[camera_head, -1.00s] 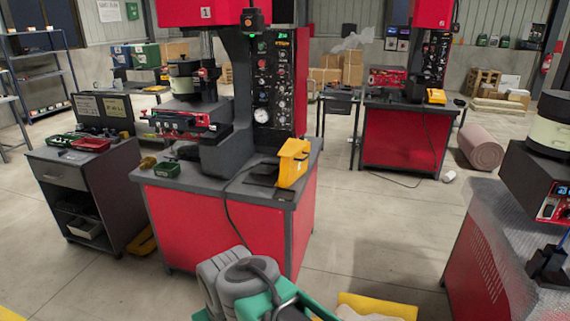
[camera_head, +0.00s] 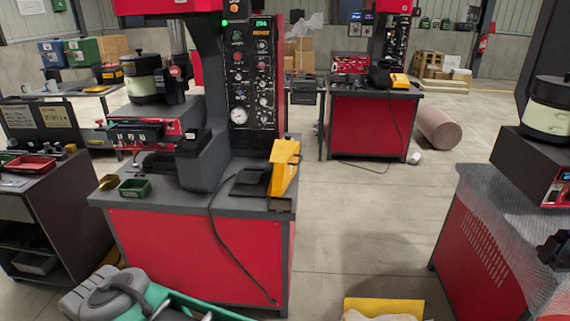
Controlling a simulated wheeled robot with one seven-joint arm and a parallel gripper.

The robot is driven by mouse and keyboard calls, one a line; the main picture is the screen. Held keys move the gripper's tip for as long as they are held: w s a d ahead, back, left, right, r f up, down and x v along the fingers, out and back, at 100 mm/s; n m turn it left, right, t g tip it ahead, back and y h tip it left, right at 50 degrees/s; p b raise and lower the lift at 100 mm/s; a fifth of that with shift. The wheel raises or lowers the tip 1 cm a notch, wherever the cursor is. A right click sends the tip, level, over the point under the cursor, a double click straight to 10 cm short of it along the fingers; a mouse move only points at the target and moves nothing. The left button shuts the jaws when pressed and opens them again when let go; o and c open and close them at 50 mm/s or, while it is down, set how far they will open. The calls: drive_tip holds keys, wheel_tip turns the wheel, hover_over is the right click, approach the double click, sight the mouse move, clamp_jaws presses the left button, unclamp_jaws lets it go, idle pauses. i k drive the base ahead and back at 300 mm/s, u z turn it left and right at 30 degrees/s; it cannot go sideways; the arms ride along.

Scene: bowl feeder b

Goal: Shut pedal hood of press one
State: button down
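Press one stands left of centre, with a red base cabinet (camera_head: 195,250), a dark column and a control panel (camera_head: 250,80). Its yellow pedal hood (camera_head: 284,168) is at the right front corner of the grey bench top (camera_head: 150,195). The hood stands steeply raised beside a flat dark plate (camera_head: 248,184), so it looks open. A black cable runs from that area down the cabinet front. The pedal itself is not clear. My gripper is not in view.
A grey and teal machine (camera_head: 110,292) lies low in front of press one. A yellow item (camera_head: 385,306) is on the floor at the bottom. A red bench (camera_head: 480,250) stands at right. A second press (camera_head: 365,125) with a yellow hood (camera_head: 400,80) stands behind. Floor (camera_head: 360,220) between is clear.

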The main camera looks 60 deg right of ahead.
sight(284, 154)
drive_tip(key=z, duration=0.35)
drive_tip(key=i, duration=0.75)
drive_tip(key=z, duration=1.05)
drive_tip(key=i, duration=0.4)
drive_tip(key=z, duration=0.3)
